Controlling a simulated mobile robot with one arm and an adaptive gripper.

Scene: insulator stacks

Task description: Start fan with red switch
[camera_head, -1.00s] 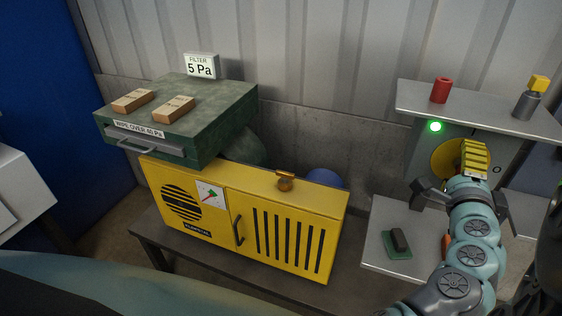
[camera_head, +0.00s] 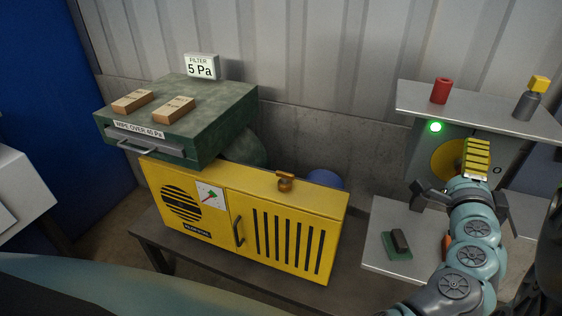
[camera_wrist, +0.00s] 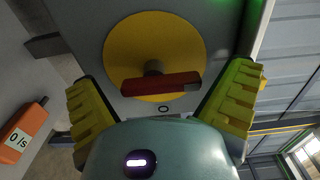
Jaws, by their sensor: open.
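The red switch handle (camera_wrist: 160,85) sits on a yellow round plate (camera_wrist: 150,38) on a grey box. In the wrist view it lies sideways across the lower plate, with an "O" mark just below it. The plate shows in the head view (camera_head: 446,160), partly behind my gripper; the handle is hidden there. My gripper (camera_wrist: 163,92) is open, its yellow ribbed fingers to either side of the handle with gaps at both ends. In the head view a yellow finger (camera_head: 477,158) is in front of the plate. I cannot identify the fan for certain.
A green lamp (camera_head: 435,127) glows on the switch box, below a shelf (camera_head: 465,111) with a red cylinder (camera_head: 440,90). An orange meter (camera_wrist: 18,138) reads "0 /s".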

